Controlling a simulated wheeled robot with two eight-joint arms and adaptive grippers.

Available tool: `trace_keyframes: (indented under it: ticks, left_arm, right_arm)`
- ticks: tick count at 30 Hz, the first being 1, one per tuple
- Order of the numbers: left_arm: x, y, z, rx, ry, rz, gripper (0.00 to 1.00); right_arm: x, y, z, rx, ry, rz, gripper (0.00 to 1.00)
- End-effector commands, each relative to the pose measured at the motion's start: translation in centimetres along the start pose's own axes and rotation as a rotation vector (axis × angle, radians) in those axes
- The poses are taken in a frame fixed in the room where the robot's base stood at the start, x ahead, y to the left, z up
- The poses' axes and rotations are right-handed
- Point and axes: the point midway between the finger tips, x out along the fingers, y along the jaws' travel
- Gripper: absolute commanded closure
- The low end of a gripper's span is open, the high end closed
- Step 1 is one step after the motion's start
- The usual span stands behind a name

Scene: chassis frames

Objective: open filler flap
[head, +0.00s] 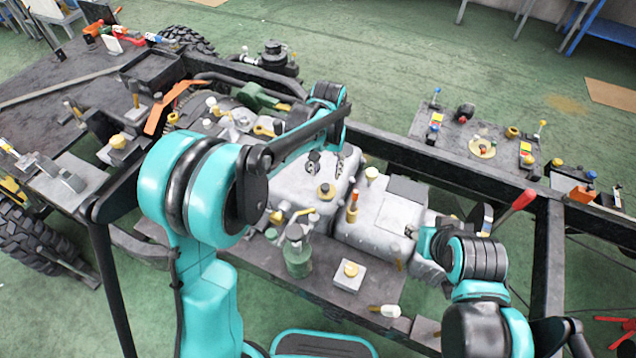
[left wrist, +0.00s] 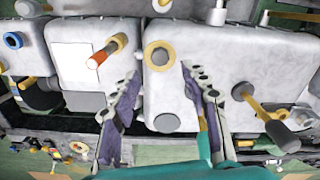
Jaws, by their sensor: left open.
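A round yellow-rimmed fitting (head: 326,191) with a grey-white centre, apparently the filler flap, sits on top of a pale grey tank (head: 290,188). The fitting lies flat and looks closed. My left gripper (head: 326,165) is open and empty above this tank, its fingers pointing down. In the left wrist view, the fitting (left wrist: 160,56) appears between and just beyond the tips of my left gripper (left wrist: 161,72), with no visible contact. My right gripper (head: 424,242) is beside the second grey tank; its fingers are too hidden to tell their state.
An orange-handled lever (head: 352,207) stands on the second grey tank (head: 378,232). A green bottle-like part (head: 298,252) and a small block with a yellow knob (head: 350,275) stand in front. A dark chassis rail (head: 440,164) runs behind the tanks.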

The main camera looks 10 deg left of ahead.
Motion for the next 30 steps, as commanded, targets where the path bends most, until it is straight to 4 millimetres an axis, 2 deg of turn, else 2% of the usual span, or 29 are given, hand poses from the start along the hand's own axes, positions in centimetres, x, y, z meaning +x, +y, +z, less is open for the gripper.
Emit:
trace_keyframes:
  ticks: [6,12,23,24,28,29,30]
  left_arm:
    - [3.8,0.0,0.0,0.0,0.002,0.0,0.54]
    - [6.3,0.0,0.0,-0.001,0.003,0.0,0.54]
    - [7.0,0.0,0.0,-0.001,0.003,0.0,0.54]
    - [7.0,0.0,0.0,-0.001,0.003,0.0,0.6]
    - [7.0,0.0,0.0,-0.001,0.003,0.0,0.94]
    - [7.0,0.0,0.0,-0.001,0.003,0.0,1.0]
    - [7.0,0.0,0.0,-0.001,0.003,0.0,1.0]
  right_arm:
    - [0.9,0.0,0.6,0.0,0.0,0.0,0.6]
    - [1.3,0.0,1.0,0.0,0.0,0.0,0.6]
    - [1.4,0.0,1.0,0.0,0.0,0.0,0.6]
    - [1.4,0.0,1.0,0.0,0.0,0.0,0.6]
    - [1.4,0.0,1.0,0.0,0.0,0.0,0.6]
    - [1.4,0.0,1.0,0.0,0.0,0.0,0.6]
    - [1.4,0.0,1.0,0.0,0.0,0.0,0.6]
